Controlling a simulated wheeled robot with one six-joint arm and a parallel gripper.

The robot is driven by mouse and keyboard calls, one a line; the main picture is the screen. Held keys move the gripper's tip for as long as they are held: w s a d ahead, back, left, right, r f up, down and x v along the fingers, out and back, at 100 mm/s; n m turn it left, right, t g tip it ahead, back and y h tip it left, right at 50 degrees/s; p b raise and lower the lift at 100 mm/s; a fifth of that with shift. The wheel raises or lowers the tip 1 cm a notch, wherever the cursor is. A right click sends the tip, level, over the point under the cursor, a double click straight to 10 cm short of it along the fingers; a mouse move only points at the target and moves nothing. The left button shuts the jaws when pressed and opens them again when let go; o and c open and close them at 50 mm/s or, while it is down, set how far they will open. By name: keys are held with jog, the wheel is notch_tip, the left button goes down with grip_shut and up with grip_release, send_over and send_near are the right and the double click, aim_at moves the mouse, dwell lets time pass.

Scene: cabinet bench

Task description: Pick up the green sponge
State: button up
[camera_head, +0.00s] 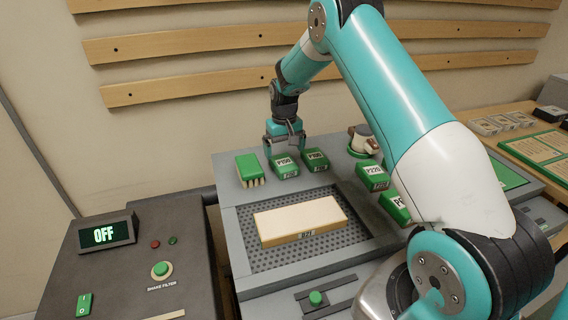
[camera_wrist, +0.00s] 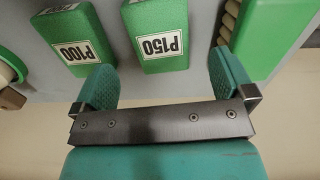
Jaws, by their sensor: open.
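Several green blocks with white grit labels lie on the grey bench, and I cannot tell which one is the green sponge. The P150 block (camera_head: 285,166) lies just in front of my gripper (camera_head: 285,137); the P100 block (camera_head: 315,160) is to its right. The P220 block (camera_head: 372,174) and another green block (camera_head: 396,206), partly hidden by my arm, are further right. In the wrist view my gripper (camera_wrist: 163,78) is open and empty, with the P150 block (camera_wrist: 158,35) beyond and between its fingers. The P100 block (camera_wrist: 73,40) is at left there.
A green brush (camera_head: 249,168) with cream bristles lies left of the P150 block. A wooden block (camera_head: 300,219) rests on the perforated grey tray (camera_head: 262,258). A control box (camera_head: 140,255) reading OFF stands at left. A green-based tool (camera_head: 362,143) sits behind.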

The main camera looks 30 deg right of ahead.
aim_at(284, 162)
jog(key=shift+w+f+p, duration=0.15)
jog(key=shift+f+p, duration=0.85)
jog(key=shift+f, duration=1.95)
jog(key=c, duration=1)
